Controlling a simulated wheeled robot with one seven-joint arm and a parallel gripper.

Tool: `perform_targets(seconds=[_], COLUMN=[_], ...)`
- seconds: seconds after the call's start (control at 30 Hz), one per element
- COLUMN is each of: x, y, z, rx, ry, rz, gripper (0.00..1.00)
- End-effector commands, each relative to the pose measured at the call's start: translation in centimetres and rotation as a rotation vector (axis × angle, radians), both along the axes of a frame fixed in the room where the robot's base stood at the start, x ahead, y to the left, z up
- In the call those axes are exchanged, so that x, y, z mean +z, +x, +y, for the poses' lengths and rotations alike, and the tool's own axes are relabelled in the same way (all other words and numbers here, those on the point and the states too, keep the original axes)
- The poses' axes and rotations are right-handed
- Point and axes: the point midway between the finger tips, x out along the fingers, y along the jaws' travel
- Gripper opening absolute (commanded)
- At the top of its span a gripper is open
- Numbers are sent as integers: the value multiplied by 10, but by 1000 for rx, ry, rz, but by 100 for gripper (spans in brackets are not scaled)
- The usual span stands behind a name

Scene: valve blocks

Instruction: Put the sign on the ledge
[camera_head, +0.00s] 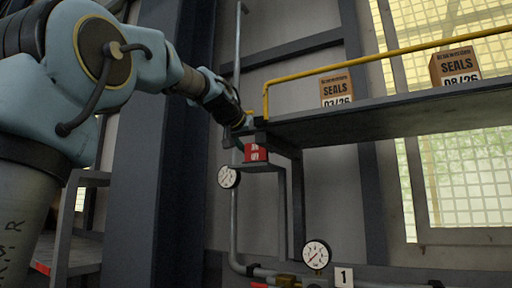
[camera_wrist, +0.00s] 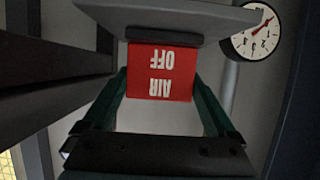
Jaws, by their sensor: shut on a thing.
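The sign is a small red block with white "AIR OFF" lettering (camera_head: 256,153). In the wrist view the sign (camera_wrist: 160,75) appears upside down, between the two green fingers of my gripper (camera_wrist: 162,88). My gripper (camera_head: 249,136) comes down from the upper left in the head view and is shut on the sign. The small grey ledge (camera_head: 262,167) is directly below the sign; in the wrist view the ledge (camera_wrist: 190,14) crosses the top. The sign's dark base meets or nearly meets the ledge; I cannot tell if it bears weight.
A round gauge (camera_head: 228,177) hangs just left of the ledge. A long grey shelf (camera_head: 390,120) with a yellow rail (camera_head: 380,56) and two SEALS boxes (camera_head: 336,88) is close on the right. A lower gauge (camera_head: 316,254) and number plate (camera_head: 344,277) are below.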

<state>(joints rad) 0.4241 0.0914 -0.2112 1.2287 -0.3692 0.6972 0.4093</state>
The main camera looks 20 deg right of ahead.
Motion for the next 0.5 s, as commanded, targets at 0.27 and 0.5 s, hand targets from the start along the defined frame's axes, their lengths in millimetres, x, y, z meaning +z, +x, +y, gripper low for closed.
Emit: perform_targets(seconds=[0.27, 0.5], x=[-1, -3], y=[0, 1], z=[0, 0], rx=[1, 0], ry=[-1, -1], rz=[-2, -1], gripper=[34, 100])
